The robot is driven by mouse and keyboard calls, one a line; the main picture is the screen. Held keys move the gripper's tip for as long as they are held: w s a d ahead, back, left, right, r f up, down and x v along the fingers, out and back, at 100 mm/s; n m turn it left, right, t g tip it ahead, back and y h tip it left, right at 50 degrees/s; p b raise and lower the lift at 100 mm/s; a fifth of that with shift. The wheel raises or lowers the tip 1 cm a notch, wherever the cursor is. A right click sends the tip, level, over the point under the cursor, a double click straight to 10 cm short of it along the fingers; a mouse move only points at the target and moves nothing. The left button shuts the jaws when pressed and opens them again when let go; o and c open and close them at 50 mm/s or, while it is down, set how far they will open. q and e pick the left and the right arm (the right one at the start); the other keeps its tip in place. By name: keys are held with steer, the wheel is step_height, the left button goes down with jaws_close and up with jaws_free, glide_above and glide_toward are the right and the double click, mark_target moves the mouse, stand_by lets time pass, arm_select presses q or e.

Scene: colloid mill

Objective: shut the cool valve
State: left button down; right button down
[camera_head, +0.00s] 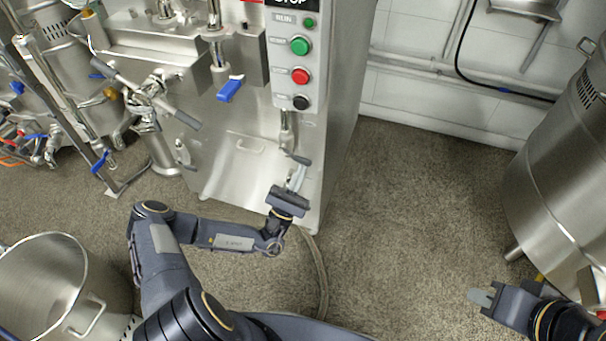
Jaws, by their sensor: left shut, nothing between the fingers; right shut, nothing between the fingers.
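A small steel valve (287,128) hangs below the button panel on the front of the steel machine. Its dark lever (297,158) points down to the right. No label naming the cool valve can be read. My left gripper (298,176) is shut and empty, with its fingertips just below the lever. I cannot tell whether they touch it. Another valve with a blue handle (230,89) sits higher up to the left. My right gripper (480,296) is shut and empty over the floor at the lower right, far from the valves.
The button panel (295,62) carries green, red and black buttons. A long grey-ended lever (187,119) sticks out at the left of the machine. A steel pot (45,285) stands lower left, a large steel tank (560,165) at the right.

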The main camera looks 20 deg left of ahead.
arm_select(q)
steer(key=shift+d+r+p, duration=0.1)
steer(key=shift+r+p, duration=0.3)
steer(key=shift+r, duration=0.05)
steer(key=shift+s+d+r+p, duration=0.1)
steer(key=shift+d+r+p, duration=0.1)
steer(key=shift+p, duration=0.25)
arm_select(e)
step_height(320, 180, up, 2)
steer(key=shift+d+r, duration=0.1)
